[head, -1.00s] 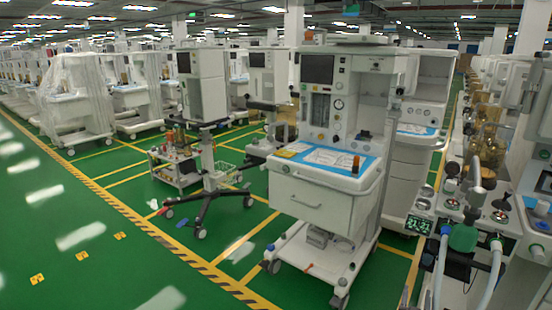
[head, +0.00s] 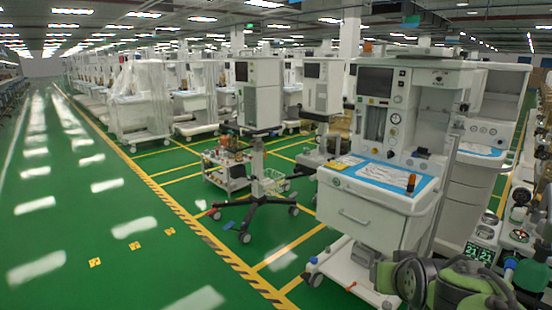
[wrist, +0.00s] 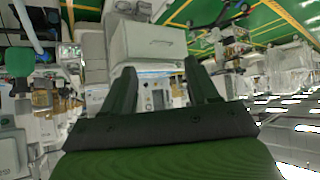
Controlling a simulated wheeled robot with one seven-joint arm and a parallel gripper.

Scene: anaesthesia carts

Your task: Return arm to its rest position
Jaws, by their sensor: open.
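My gripper (wrist: 160,78) shows in the wrist view with its two dark fingers apart and nothing between them. Past the fingers, that view shows carts upside down. In the head view, dark and green links of my arm show at the bottom right, in front of the lower part of a white anaesthesia cart (head: 365,222). The gripper's fingertips cannot be made out in the head view. The cart has a blue-edged work surface, a drawer and a dark screen.
A wheeled stand (head: 257,180) with a tall white unit is left of the cart. A low trolley (head: 226,172) with small items is behind it. Plastic-covered carts (head: 138,105) line the back. A green item (head: 530,275) is at the right edge. The green floor at left is open.

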